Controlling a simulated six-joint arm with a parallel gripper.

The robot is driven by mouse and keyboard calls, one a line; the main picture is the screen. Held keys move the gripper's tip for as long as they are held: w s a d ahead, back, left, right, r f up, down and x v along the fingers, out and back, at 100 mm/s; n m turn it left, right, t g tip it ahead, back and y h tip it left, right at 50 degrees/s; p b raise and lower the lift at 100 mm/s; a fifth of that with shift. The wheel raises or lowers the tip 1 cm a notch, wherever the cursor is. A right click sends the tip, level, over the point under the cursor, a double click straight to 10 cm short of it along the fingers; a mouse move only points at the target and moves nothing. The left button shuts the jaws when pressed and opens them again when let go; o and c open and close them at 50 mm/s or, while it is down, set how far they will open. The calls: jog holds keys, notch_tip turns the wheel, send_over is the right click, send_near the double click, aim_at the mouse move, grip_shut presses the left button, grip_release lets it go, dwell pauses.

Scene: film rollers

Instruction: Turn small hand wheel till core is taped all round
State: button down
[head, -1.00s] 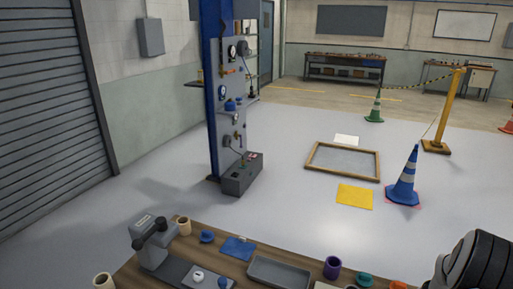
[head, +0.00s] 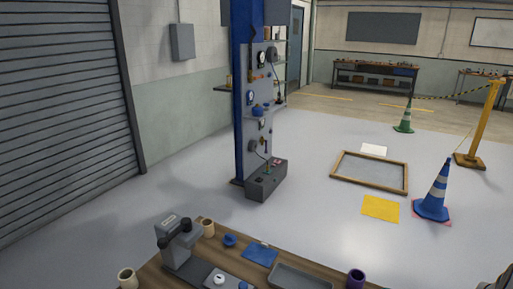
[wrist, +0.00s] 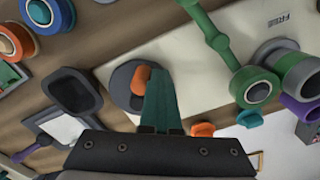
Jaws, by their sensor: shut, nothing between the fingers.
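In the wrist view my gripper (wrist: 160,72) is shut, its teal fingers together and empty. Its tips are right beside an orange knob (wrist: 140,78) on a round dark grey disc (wrist: 122,84), which looks like the small hand wheel; I cannot tell whether they touch. To the right is a green part with a round end (wrist: 256,90) and a green rod. A green cylinder with a dark grey rim (wrist: 296,72) lies beside it. I cannot make out which piece is the core, nor any tape on it. The gripper does not show in the head view.
In the wrist view, a blue ring (wrist: 46,14), an orange ring (wrist: 12,42) and a dark grey cup-like piece (wrist: 75,92) lie left. A purple cylinder (wrist: 302,112) is at right. In the head view, the wooden table (head: 150,272) holds a grey tray (head: 300,277).

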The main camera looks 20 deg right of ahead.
jog(key=shift+s+a+f, duration=0.1)
jog(key=shift+s+a, duration=0.05)
jog(key=shift+s, duration=0.35)
jog(key=shift+s, duration=0.35)
jog(key=shift+a, duration=0.1)
jog(key=shift+s, duration=0.1)
jog(key=shift+s+f, duration=0.1)
jog(key=shift+s, duration=0.3)
